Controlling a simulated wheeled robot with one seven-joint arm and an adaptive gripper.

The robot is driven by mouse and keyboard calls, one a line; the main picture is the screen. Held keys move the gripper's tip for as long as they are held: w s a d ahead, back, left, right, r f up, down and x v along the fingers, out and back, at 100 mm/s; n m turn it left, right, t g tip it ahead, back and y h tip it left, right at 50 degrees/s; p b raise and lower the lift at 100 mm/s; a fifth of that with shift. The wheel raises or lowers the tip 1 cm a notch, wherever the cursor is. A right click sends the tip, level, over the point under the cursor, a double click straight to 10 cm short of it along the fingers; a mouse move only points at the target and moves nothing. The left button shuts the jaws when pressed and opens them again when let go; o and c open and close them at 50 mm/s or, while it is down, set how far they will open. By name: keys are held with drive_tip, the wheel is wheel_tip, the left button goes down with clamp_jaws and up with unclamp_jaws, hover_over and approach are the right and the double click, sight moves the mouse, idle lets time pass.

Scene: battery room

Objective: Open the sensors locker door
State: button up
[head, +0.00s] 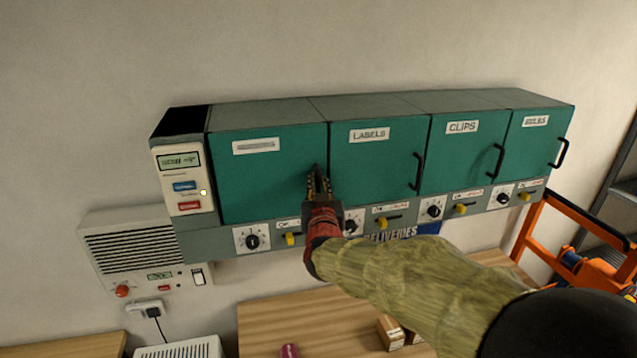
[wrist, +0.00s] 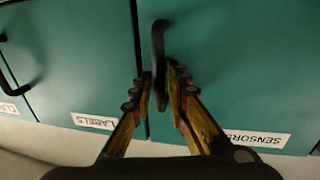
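The sensors locker door (head: 265,180) is the leftmost teal door in the head view, and it is closed. Its label is too blurred to read there, but the wrist view shows SENSORS on the door (wrist: 230,70). The door's black bar handle (wrist: 158,45) is near its edge beside the labels door. My gripper (head: 319,187) reaches up to this handle. In the wrist view my gripper (wrist: 161,75) has its two fingers drawn close on both sides of the handle, seemingly shut on it. The fingers hide part of the handle in the head view.
The labels door (head: 375,165), clips door (head: 465,155) and rightmost door (head: 535,150) are closed. Knobs and yellow levers line the strip below. A control panel (head: 184,180) adjoins on the left. A wooden table (head: 270,318) and orange frame (head: 530,225) stand below and right.

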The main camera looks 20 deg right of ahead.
clamp_jaws()
idle(0.8)
